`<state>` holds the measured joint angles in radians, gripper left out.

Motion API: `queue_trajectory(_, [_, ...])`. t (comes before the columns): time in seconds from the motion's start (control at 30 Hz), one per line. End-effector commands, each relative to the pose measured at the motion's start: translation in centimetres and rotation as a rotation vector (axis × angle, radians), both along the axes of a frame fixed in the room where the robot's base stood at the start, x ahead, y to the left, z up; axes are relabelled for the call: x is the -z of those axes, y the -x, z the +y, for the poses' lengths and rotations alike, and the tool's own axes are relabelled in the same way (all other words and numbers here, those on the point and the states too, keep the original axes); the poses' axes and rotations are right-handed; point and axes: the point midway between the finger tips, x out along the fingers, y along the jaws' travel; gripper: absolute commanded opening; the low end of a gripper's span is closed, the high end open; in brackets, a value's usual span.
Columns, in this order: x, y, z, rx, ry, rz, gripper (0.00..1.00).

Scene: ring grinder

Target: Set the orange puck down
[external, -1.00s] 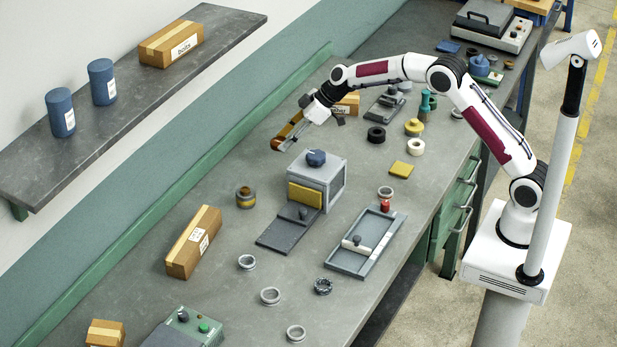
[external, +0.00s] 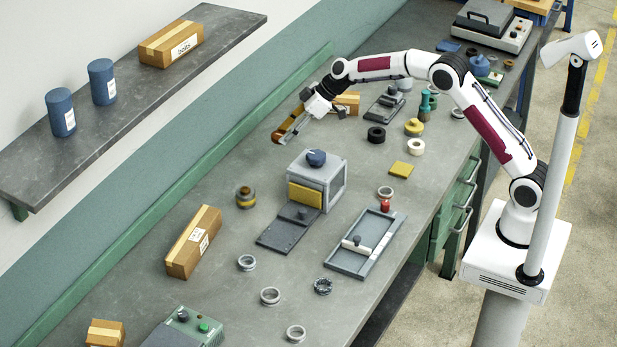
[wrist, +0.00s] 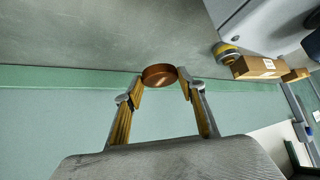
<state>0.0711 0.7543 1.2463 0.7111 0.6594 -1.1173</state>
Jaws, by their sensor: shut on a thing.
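The orange puck (wrist: 160,75) shows in the wrist view as a brownish-orange disc between the fingertips of my gripper (wrist: 161,84). Both fingers touch its sides, so the gripper is shut on it. In the external view my gripper (external: 279,138) is above the bench, behind the grey box machine and near the green back rail. The puck is small there and partly hidden by the fingers. The gripper is tilted, pointing left and down. The gap between puck and bench is hard to judge.
The grey machine with a blue knob (external: 316,158) stands in front of my gripper. A small box (external: 348,102) is behind the wrist.

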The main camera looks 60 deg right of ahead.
Motion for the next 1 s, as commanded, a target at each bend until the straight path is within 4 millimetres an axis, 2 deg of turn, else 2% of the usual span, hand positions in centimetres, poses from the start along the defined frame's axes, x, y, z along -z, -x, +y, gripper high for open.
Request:
queue_trajectory(0.17, [-0.1,-0.2,-3.0,0.039,0.001,-0.002,0.16])
queue_trajectory(0.27, [-0.1,-0.2,-5.5,0.071,0.004,-0.002,0.16])
queue_trajectory(0.6, [-0.2,0.3,-16.2,0.245,0.019,-0.003,0.16])
queue_trajectory(0.7, [-0.2,0.5,-18.8,0.300,0.019,-0.003,0.16])
queue_trajectory(0.8, [-0.3,0.6,-20.3,0.345,0.017,-0.003,0.16])
queue_trajectory(1.0, [-0.3,0.4,-20.6,0.386,0.003,-0.001,0.16])
